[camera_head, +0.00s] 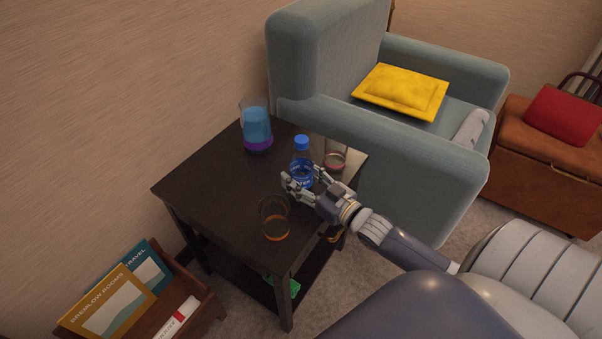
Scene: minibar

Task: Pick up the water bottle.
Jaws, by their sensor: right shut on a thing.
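The water bottle (301,166) is clear with a blue cap and a blue label. It stands upright on the dark wooden side table (205,190), near its right part. My right gripper (300,184) comes in from the lower right and is shut on the water bottle low on its body. The fingers hide part of the bottle's lower half. I cannot tell whether its base touches the table. My left gripper is not in view.
A glass with orange liquid (276,230) stands in front of the bottle, a blue-and-purple glass (257,128) behind left, and a glass with reddish liquid (335,160) close right. A grey-blue armchair (400,165) borders the table. A magazine rack (205,305) stands lower left.

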